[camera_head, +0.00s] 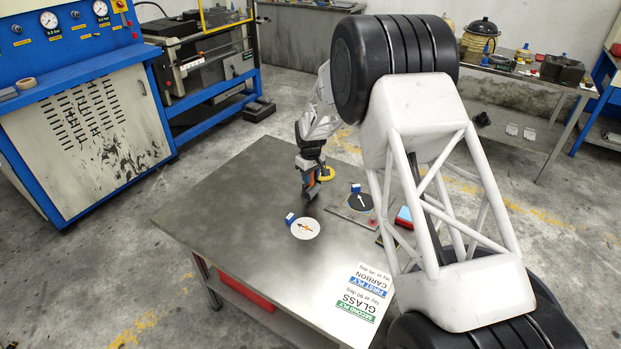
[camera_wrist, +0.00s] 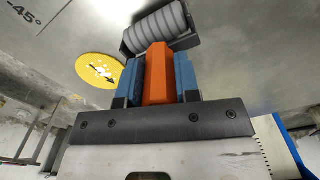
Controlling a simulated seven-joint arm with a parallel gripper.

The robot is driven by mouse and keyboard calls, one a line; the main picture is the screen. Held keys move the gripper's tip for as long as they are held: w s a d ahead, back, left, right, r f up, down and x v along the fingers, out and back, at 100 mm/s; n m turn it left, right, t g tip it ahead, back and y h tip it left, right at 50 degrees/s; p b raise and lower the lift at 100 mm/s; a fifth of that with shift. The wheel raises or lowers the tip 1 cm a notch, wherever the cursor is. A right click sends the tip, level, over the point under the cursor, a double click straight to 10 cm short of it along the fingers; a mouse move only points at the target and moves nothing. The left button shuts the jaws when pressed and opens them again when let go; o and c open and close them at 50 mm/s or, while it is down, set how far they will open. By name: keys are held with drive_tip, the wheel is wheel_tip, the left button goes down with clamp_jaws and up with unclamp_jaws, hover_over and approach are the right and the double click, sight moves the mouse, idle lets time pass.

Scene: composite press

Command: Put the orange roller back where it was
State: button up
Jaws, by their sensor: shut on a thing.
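The orange roller shows in the wrist view with an orange handle (camera_wrist: 157,76) and a grey ribbed drum (camera_wrist: 155,28) in a dark frame. My gripper (camera_wrist: 158,70) is shut on the handle, with one blue finger on each side. In the head view my gripper (camera_head: 311,178) points down at the far part of the metal table (camera_head: 235,205). I cannot tell whether the roller touches the table. The roller's original place is not clear in these frames.
A yellow disc (camera_head: 326,174) lies beside my gripper. A white disc (camera_head: 305,228) with an orange arrow and a dark disc (camera_head: 360,203) on a plate lie nearer. A red and blue item (camera_head: 404,217) is by my arm. Ply labels (camera_head: 365,295) lie in front. The table's left side is clear.

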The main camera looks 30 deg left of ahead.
drive_tip(key=shift+f, duration=0.35)
drive_tip(key=shift+f, duration=0.15)
drive_tip(key=o, duration=1)
wheel_tip(320, 180, up, 12)
drive_tip(key=shift+r, duration=0.15)
idle(0.7)
